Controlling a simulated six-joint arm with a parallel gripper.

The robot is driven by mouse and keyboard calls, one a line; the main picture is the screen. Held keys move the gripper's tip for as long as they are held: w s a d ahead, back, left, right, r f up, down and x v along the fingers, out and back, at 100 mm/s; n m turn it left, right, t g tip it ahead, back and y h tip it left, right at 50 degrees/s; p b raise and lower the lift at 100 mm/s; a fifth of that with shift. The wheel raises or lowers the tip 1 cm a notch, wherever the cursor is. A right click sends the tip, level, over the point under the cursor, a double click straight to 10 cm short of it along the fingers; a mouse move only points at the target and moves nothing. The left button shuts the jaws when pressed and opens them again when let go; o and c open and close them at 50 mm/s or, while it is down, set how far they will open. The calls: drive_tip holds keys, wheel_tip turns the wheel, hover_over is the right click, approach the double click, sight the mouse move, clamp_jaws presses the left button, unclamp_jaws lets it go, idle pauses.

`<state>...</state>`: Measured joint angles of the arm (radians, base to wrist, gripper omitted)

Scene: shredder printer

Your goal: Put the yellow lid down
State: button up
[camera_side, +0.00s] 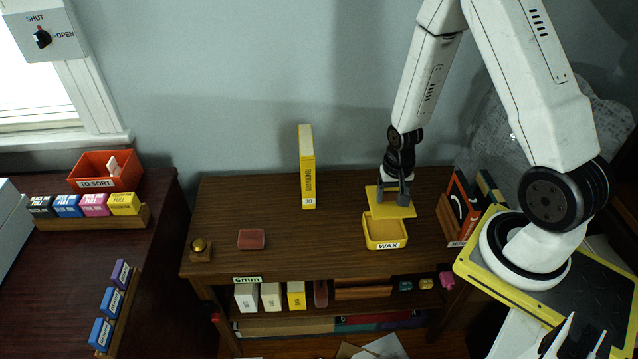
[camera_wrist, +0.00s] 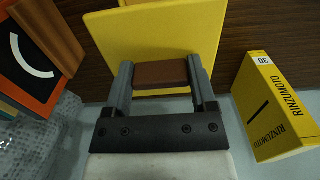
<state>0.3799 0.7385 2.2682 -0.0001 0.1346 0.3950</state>
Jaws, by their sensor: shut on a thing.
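My gripper (camera_side: 404,191) is shut on the brown handle (camera_wrist: 161,73) of the yellow lid (camera_side: 390,207). In the wrist view the yellow lid (camera_wrist: 150,32) spreads out beyond the fingers (camera_wrist: 161,78). In the side view the lid is just above the yellow box labelled WAX (camera_side: 385,244), over its rear part. The front of the box stays uncovered and shows an orange-brown inside. I cannot tell whether the lid touches the box rim.
The box stands on a brown wooden table (camera_side: 345,250). A tall yellow Rinzumoto box (camera_side: 307,170) stands behind to the left, also in the wrist view (camera_wrist: 272,110). A wooden book holder (camera_side: 458,222) is close on the right. A reddish block (camera_side: 251,239) lies left; the table between is clear.

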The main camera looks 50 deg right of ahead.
drive_tip(key=shift+r, duration=0.55)
idle(0.4)
drive_tip(key=shift+s+d, duration=0.45)
drive_tip(key=shift+d, duration=0.05)
drive_tip(key=s+d, duration=0.5)
drive_tip(key=s, duration=0.1)
drive_tip(key=shift+s+d+r, duration=0.15)
drive_tip(key=shift+s+r, duration=0.1)
drive_tip(key=shift+s, duration=0.15)
drive_tip(key=shift+w, duration=0.1)
drive_tip(key=w+d+f, duration=0.2)
drive_tip(key=w, duration=0.1)
drive_tip(key=w+d+f, duration=0.2)
drive_tip(key=w+f, duration=0.1)
drive_tip(key=w, duration=0.1)
drive_tip(key=w+d+f, duration=0.2)
drive_tip(key=w+f, duration=0.1)
drive_tip(key=w, duration=0.1)
drive_tip(key=shift+f, duration=0.2)
drive_tip(key=shift+w+d+f, duration=0.2)
drive_tip(key=shift+w+f, duration=0.1)
drive_tip(key=shift+f, duration=0.15)
